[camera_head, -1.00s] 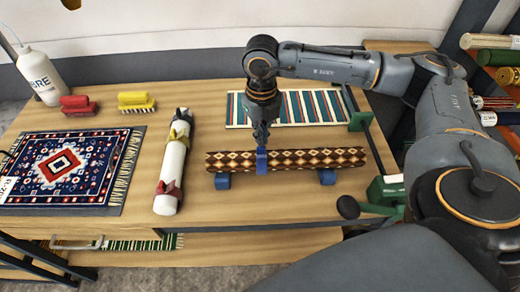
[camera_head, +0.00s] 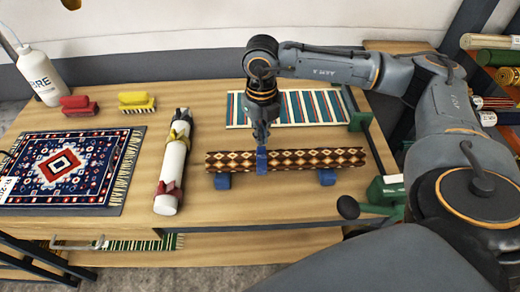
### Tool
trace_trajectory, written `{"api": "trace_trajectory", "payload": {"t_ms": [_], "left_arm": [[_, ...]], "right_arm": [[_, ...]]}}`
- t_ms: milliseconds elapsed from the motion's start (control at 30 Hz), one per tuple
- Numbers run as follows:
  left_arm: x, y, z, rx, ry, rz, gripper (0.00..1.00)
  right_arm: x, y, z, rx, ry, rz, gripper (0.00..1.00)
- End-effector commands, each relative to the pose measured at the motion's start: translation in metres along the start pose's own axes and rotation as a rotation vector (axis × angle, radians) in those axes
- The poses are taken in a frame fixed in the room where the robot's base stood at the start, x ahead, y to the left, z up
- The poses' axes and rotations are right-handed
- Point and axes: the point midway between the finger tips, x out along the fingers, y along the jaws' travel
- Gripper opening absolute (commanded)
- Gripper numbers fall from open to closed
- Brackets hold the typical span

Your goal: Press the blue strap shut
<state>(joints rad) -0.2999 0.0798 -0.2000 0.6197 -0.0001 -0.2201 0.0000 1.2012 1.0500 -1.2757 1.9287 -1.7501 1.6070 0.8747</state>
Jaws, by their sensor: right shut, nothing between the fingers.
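The blue strap (camera_head: 261,160) wraps over the middle of a rolled rug (camera_head: 315,159) with a brown and cream diamond pattern. The roll lies across two blue support blocks (camera_head: 222,181) on the wooden table. My right gripper (camera_head: 261,141) points straight down, shut and empty, with its fingertips at the top of the strap. It looks to touch the strap, but the exact contact is too small to tell. Whether the strap's ends are joined cannot be seen. My left gripper does not show.
A white wrapped roll (camera_head: 170,175) with tied bands lies left of the patterned roll. A striped mat (camera_head: 310,107) lies behind.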

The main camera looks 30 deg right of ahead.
Motion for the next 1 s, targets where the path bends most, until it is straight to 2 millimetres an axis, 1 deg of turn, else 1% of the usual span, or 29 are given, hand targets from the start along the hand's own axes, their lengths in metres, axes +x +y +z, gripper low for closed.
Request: {"api": "trace_trajectory", "payload": {"t_ms": [367, 1000], "left_arm": [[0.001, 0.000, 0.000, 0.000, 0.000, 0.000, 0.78], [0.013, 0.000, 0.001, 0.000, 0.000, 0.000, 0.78]], "right_arm": [[0.001, 0.000, 0.000, 0.000, 0.000, 0.000, 0.00], [0.014, 0.000, 0.000, 0.000, 0.000, 0.000, 0.00]]}}
